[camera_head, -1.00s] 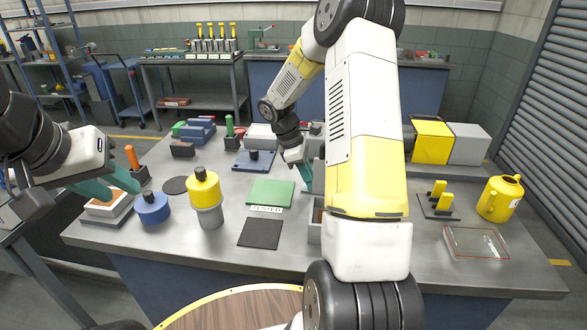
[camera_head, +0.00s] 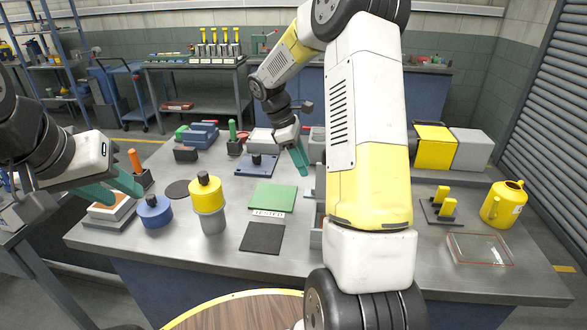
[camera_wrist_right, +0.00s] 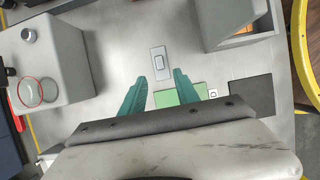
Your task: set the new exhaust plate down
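A small grey plate with a raised block on top (camera_wrist_right: 158,66) lies on the bench in the right wrist view, just past the green mat's edge. In the head view only part of it (camera_head: 309,193) shows beside my right arm. My right gripper (camera_head: 302,172) is open and empty above the bench. Its teal fingers (camera_wrist_right: 160,76) stand apart on either side of the plate's line. The green mat (camera_head: 272,197) has a white label at its front edge. My left gripper (camera_head: 116,190) looks open, over a white tray with a brown top (camera_head: 110,210).
A black mat (camera_head: 262,238) lies in front of the green one. A yellow-and-grey cylinder (camera_head: 208,205) and a blue cylinder (camera_head: 154,211) stand left. A blue plate with a black knob (camera_head: 257,164) lies behind. A grey open bin (camera_wrist_right: 240,38) is close by the grey plate.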

